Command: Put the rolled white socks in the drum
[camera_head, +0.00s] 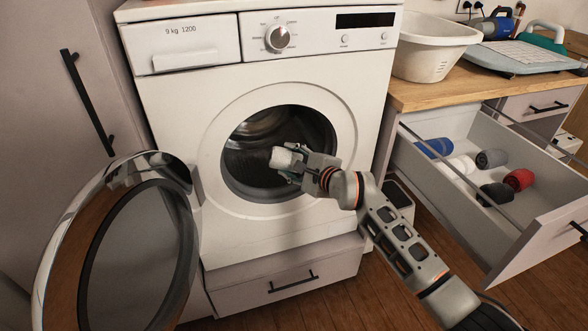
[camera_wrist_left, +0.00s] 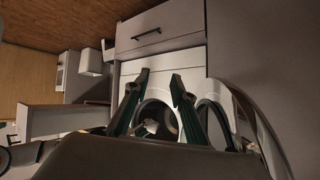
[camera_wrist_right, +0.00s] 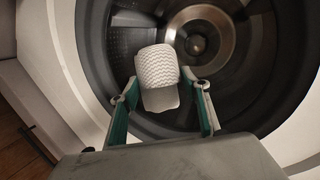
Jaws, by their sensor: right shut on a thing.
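The rolled white socks (camera_head: 286,158) are held between the fingers of my right gripper (camera_head: 292,168), at the round opening of the washing machine. In the right wrist view the ribbed white roll (camera_wrist_right: 157,66) shows between the fingertips of the right gripper (camera_wrist_right: 160,95), with the dark metal drum (camera_wrist_right: 215,35) behind it. The drum (camera_head: 262,135) also shows in the head view, and its round door (camera_head: 130,255) stands open to the left. My left gripper (camera_wrist_left: 160,85) is open and empty in the left wrist view, and it is not in the head view.
An open drawer (camera_head: 540,225) at the right holds blue, white, dark grey, black and red rolls. A white basin (camera_head: 433,48) stands on the wooden counter (camera_head: 415,95), with an ironing board (camera_head: 520,57) beside it. The open door takes up the room at the lower left.

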